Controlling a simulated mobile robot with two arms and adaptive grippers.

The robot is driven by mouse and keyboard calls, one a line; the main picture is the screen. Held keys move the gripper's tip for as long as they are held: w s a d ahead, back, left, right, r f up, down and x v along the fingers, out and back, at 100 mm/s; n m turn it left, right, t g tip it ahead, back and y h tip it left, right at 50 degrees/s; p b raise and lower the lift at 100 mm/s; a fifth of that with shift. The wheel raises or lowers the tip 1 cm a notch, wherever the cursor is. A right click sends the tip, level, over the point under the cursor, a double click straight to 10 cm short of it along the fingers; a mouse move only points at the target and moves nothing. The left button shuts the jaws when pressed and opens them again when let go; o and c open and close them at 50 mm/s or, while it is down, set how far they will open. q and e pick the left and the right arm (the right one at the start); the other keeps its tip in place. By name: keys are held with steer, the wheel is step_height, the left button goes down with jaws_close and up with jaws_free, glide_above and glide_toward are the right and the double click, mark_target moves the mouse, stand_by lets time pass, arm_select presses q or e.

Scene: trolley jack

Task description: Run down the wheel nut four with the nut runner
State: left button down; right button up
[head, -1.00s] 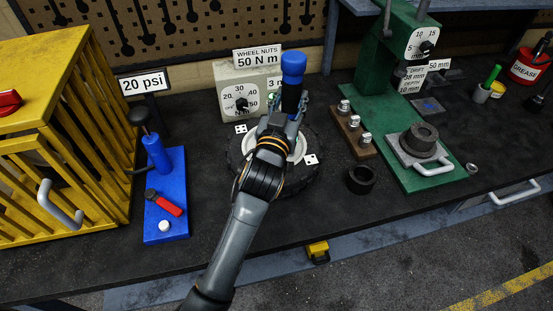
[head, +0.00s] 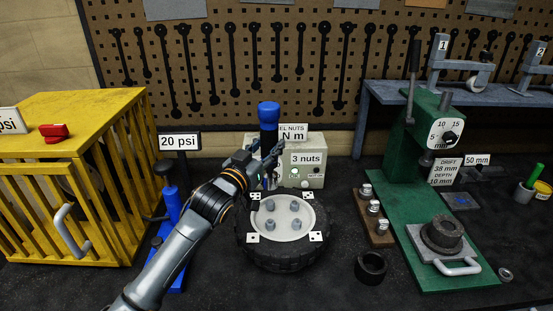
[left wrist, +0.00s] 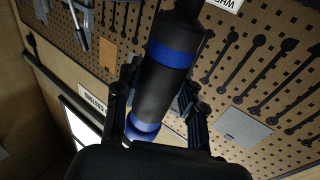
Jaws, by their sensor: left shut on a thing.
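The nut runner (head: 268,118), black with a blue cap, stands roughly upright behind the wheel's far edge. My left gripper (head: 268,162) is shut around its body, which also fills the middle of the left wrist view (left wrist: 165,80). The gripper hides its lower end in the head view. The wheel (head: 285,256) lies flat, a dark tyre around a pale disc with several grey nuts, one at the front right (head: 297,224). Dotted white plates sit around the disc; the front right plate (head: 316,237) has several dots. My right gripper is out of view.
The controller box (head: 304,170) behind the wheel reads "3 nuts". A yellow cage (head: 95,115) and blue stand (head: 170,205) are left. A green press (head: 445,225), a nut block (head: 375,215) and a black ring (head: 370,267) are right.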

arm_select(q)
steer(key=shift+a+r, duration=0.1)
steer(key=shift+r, duration=0.1)
steer(key=shift+f, duration=0.75)
steer(key=shift+f+b, duration=1.3)
steer(key=shift+f, duration=0.8)
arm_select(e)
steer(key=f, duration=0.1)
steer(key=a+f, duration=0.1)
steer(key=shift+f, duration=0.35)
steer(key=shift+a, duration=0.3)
